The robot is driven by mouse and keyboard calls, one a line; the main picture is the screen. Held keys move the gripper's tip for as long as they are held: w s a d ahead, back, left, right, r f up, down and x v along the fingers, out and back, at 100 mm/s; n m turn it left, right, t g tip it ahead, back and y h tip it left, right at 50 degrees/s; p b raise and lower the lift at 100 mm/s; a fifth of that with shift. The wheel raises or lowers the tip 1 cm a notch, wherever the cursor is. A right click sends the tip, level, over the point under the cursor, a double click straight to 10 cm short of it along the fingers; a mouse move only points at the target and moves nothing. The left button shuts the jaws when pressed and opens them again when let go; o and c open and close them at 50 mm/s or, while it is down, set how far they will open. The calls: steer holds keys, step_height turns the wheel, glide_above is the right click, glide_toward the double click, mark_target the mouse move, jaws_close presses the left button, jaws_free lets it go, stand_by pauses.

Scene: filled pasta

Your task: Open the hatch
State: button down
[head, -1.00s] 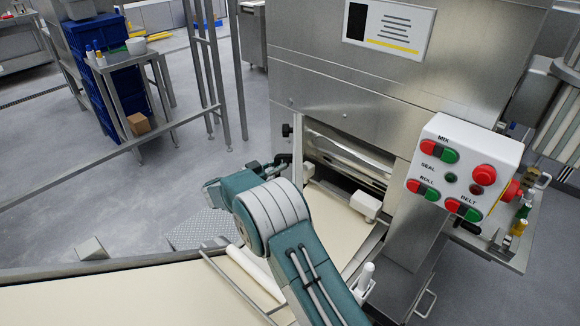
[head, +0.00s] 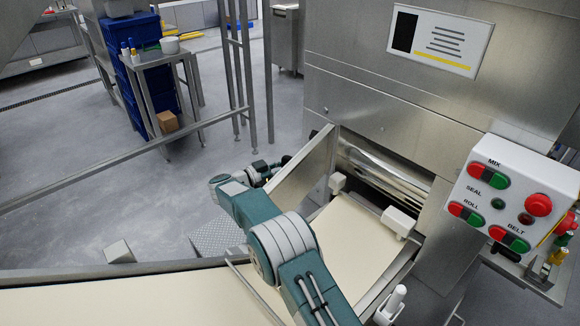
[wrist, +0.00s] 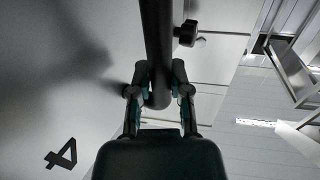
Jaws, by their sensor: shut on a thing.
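The hatch (head: 303,178) is a steel panel on the front of the machine. In the head view it stands swung out to the left of the opening, its inner face showing. Behind it are polished rollers (head: 378,178). In the wrist view a dark bar handle (wrist: 157,45) runs down the middle, with a dark knob (wrist: 186,33) beside it. My gripper (wrist: 160,92) is shut on the lower end of this handle. In the head view my gripper (head: 268,172) is at the hatch's outer left side, its fingertips partly hidden.
A pale belt (head: 355,235) runs out from under the rollers, with white blocks (head: 398,222) at its sides. A control box (head: 510,205) with red and green buttons is at the right. A metal rail (head: 130,150) crosses the left.

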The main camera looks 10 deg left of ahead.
steer(key=c, duration=0.6)
jaws_free()
steer(key=v, duration=1.2)
steer(key=shift+w+a+f, duration=0.1)
